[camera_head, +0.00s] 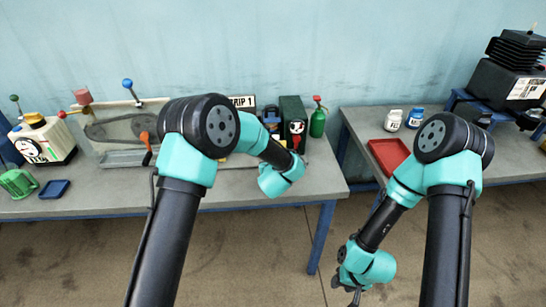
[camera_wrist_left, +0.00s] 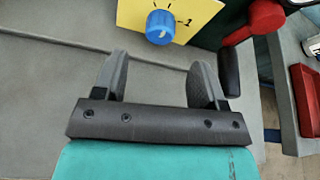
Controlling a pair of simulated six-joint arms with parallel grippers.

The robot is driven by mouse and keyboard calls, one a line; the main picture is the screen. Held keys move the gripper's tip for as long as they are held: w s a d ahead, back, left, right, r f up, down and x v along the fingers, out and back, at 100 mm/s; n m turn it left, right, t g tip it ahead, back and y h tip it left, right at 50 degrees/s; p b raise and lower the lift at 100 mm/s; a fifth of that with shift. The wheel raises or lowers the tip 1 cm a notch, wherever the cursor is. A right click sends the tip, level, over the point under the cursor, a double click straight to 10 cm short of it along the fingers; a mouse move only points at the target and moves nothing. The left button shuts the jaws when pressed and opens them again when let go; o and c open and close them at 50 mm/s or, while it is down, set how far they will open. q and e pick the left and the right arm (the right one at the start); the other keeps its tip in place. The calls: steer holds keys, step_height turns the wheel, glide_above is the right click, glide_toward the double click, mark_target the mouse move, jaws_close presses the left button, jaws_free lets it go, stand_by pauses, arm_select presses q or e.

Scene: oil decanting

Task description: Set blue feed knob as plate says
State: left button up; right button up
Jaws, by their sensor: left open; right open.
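The blue feed knob (camera_wrist_left: 160,27) sits on a yellow dial plate (camera_wrist_left: 205,8) at the top of the left wrist view. A tick and the numeral 1 show to the right of the knob; its pointer direction is unclear. My left gripper (camera_wrist_left: 159,68) is open and empty, with its fingers apart, short of the knob and not touching it. In the head view, my left arm hides the knob. A white plate (camera_head: 243,102) ending in "RIP 1" shows behind that arm, its left part hidden. My right gripper (camera_head: 355,294) is open and empty, low in front of the tables.
A red lever part (camera_wrist_left: 266,15) with a black grip (camera_wrist_left: 229,72) stands right of my left gripper. A green oil can (camera_head: 318,120) stands at the left table's right end. A red tray (camera_head: 388,154) and small jars (camera_head: 393,120) are on the right table.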

arm_select(q)
steer(key=x, duration=0.6)
steer(key=shift+w+f, duration=0.1)
steer(key=shift+w, duration=0.1)
steer(key=shift+c, duration=0.3)
steer(key=c, duration=0.9)
steer(key=shift+o, duration=0.2)
steer(key=shift+y, duration=0.3)
steer(key=m+y, duration=0.1)
steer(key=m, duration=0.1)
steer(key=shift+d+m, duration=0.1)
steer(key=shift+m, duration=0.2)
steer(key=shift+m+y, duration=0.9)
steer(key=shift+m, duration=0.1)
